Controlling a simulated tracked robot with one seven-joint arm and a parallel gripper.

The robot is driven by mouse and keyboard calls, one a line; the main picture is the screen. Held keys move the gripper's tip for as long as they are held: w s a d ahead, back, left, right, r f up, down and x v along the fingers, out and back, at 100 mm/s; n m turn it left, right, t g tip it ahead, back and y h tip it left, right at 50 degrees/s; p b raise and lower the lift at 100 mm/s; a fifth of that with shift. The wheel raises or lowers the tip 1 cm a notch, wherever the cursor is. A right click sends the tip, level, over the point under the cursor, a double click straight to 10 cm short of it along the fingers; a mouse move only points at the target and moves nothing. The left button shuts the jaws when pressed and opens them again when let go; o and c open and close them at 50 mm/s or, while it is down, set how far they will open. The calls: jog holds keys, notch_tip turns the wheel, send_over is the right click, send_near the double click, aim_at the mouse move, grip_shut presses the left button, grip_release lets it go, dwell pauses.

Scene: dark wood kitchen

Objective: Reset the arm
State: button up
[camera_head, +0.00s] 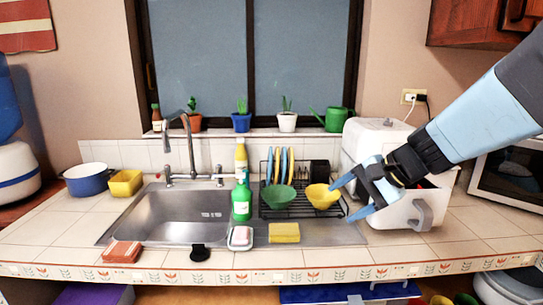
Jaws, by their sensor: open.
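My gripper (342,201) is at the right of the view, reaching in from the right edge on my blue and black arm. Its blue fingers are open, and I see nothing held between them. The fingertips are just right of a yellow bowl (322,197) in the picture; I cannot tell whether they touch it. The gripper is in front of a white appliance (373,146) with its front drawer (393,216) pulled out. The arm hides part of the appliance and drawer.
A dish rack (293,212) holds the yellow bowl, a green bowl (278,197) and plates. A green bottle (242,200) and yellow sponge (284,233) are near the sink (180,217). A microwave (508,176) is at the right. The tiled counter (455,235) is clear at front right.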

jog(key=s+d+r+n+h, duration=0.3)
jog(key=s+d+n+h, duration=0.4)
jog(key=s+n, duration=0.2)
jog(key=shift+s+r+t, duration=0.3)
jog(key=shift+s+t, duration=0.1)
jog(key=shift+s, duration=0.1)
